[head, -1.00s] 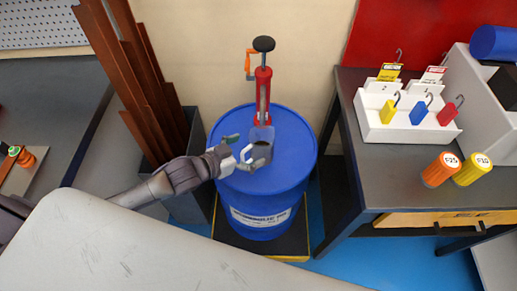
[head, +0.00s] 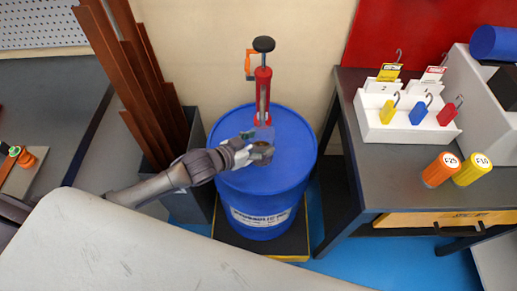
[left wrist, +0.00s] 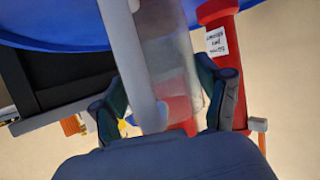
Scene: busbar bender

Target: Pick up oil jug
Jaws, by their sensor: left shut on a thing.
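The oil jug (head: 264,133) is a clear, see-through vessel on top of the blue drum (head: 236,182), in front of the red hand pump (head: 263,95). In the head view my gripper hides much of it. My left gripper (head: 262,153) reaches in from the left and is shut on the jug. In the left wrist view the jug (left wrist: 175,60) and its pale handle (left wrist: 130,60) lie between the fingers of my left gripper (left wrist: 168,100). I cannot tell whether the jug is lifted off the drum. My right gripper is not in view.
Brown metal bars (head: 128,80) stand in a grey bin left of the drum. A dark workbench (head: 390,185) on the right carries a white tag holder (head: 405,130) and orange and yellow canisters (head: 440,169). A pale surface (head: 150,250) fills the front.

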